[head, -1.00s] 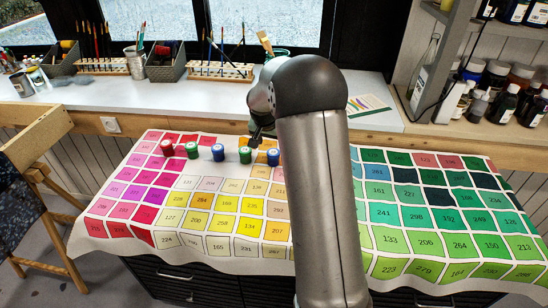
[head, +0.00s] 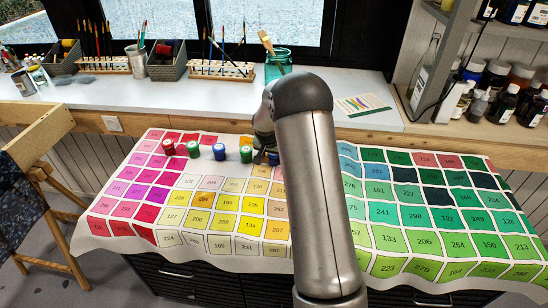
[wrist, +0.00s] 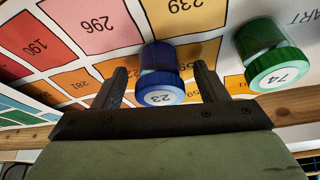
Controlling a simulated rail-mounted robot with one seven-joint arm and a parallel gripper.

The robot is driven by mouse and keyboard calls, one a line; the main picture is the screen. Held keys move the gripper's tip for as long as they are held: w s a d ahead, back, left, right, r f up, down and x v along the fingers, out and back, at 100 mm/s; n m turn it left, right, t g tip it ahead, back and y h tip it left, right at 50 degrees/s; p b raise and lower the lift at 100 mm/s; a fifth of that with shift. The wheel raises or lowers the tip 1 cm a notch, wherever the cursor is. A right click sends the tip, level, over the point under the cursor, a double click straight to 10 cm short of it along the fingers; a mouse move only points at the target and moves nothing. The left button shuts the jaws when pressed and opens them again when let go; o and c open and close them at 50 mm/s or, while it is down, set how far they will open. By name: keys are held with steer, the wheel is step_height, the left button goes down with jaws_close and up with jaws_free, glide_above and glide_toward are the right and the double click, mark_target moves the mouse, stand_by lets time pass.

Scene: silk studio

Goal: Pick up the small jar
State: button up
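A row of small paint jars stands on the colour-chart cloth (head: 190,243). The blue jar (wrist: 160,97), marked 23 on its lid, is between the two fingers of my gripper (wrist: 161,76) in the wrist view. My gripper is open, with a finger on either side of this jar and gaps showing beside it. In the head view this blue jar (head: 273,158) is at the right end of the row, partly hidden by my arm. A green jar (wrist: 272,65), marked 74, stands beside it, outside the fingers.
Further left in the row are a green jar (head: 193,149), another blue jar (head: 219,152) and a red jar (head: 168,148). Behind the cloth is a white counter (head: 200,103) with brush holders and a teal glass jar (head: 278,68). Dark bottles fill the right shelf.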

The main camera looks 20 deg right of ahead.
steer(key=c, duration=1)
steer(key=shift+r, duration=0.1)
